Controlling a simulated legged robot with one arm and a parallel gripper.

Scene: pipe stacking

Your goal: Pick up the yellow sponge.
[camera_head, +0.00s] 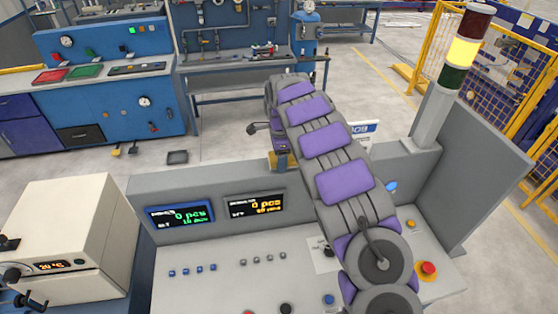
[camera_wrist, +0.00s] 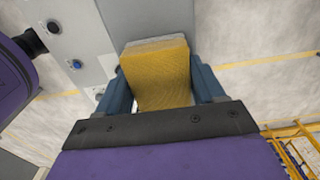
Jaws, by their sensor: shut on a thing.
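The yellow sponge (camera_wrist: 162,82) sits between the two blue fingers of my gripper (camera_wrist: 160,70) in the wrist view. The fingers press on its left and right sides, and its far edge is paler grey. In the head view, a small yellow patch that looks like the sponge (camera_head: 284,162) shows beside my arm at the console's back wall. My arm hides most of the gripper there. In the wrist view the floor and part of the grey console lie behind the sponge.
The grey console (camera_head: 150,186) with two displays and several buttons stands below my arm. A signal tower (camera_head: 461,50) rises at the right, near a yellow fence (camera_head: 425,50). A cream machine (camera_head: 70,225) stands at the left. Open floor (camera_head: 225,148) lies behind the console.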

